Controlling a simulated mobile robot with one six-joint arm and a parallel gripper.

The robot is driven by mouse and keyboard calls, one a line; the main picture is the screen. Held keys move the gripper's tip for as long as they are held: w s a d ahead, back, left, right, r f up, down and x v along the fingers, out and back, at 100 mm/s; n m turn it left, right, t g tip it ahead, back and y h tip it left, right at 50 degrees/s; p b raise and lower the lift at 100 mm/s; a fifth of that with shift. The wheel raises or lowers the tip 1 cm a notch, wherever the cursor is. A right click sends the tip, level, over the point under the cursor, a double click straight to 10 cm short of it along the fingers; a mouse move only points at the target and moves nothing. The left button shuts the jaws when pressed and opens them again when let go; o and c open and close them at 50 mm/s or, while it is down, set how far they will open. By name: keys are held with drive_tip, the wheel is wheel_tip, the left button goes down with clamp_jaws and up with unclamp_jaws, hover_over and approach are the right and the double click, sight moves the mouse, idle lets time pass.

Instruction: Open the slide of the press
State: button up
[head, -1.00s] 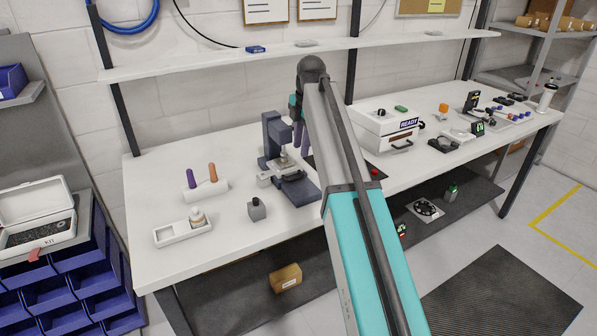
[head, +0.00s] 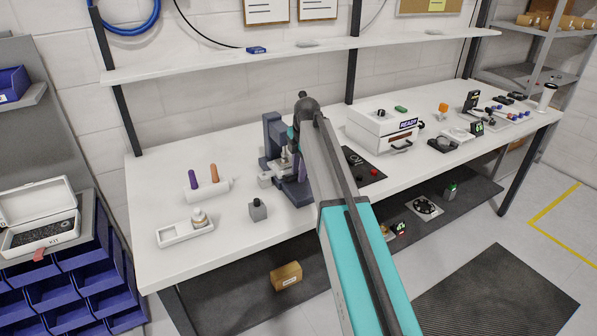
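The dark blue-grey press (head: 271,136) stands upright on the white bench, left of my arm. Its silver-grey middle part (head: 282,166) shows above a dark base (head: 297,194), and a small pale block (head: 265,181) sticks out at its lower left. I cannot tell which of these is the slide, or how far it is open. My gripper (head: 303,168) shows as dark purple fingers just right of the press's middle, partly behind my arm. Contact with the press and the finger gap are too small and hidden to make out.
A small grey block with a dark knob (head: 257,210), a white tray with a bottle (head: 184,233) and a white holder with two handles (head: 207,190) stand left of the press. A white READY box (head: 384,130) and a dark panel (head: 364,166) are to the right. A shelf (head: 300,57) runs above.

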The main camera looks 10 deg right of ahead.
drive_tip(key=shift+f, duration=0.4)
drive_tip(key=shift+a, duration=0.1)
clamp_jaws()
drive_tip(key=shift+s+d+p, duration=0.1)
drive_tip(key=shift+s+d, duration=0.5)
drive_tip(key=shift+s, duration=1.2)
drive_tip(key=shift+s+d+p, duration=0.1)
drive_tip(key=shift+s+d, duration=0.55)
drive_tip(key=shift+s, duration=1.2)
drive_tip(key=shift+s+d+p, duration=0.1)
drive_tip(key=shift+s+d, duration=0.5)
drive_tip(key=shift+s, duration=1.2)
unclamp_jaws()
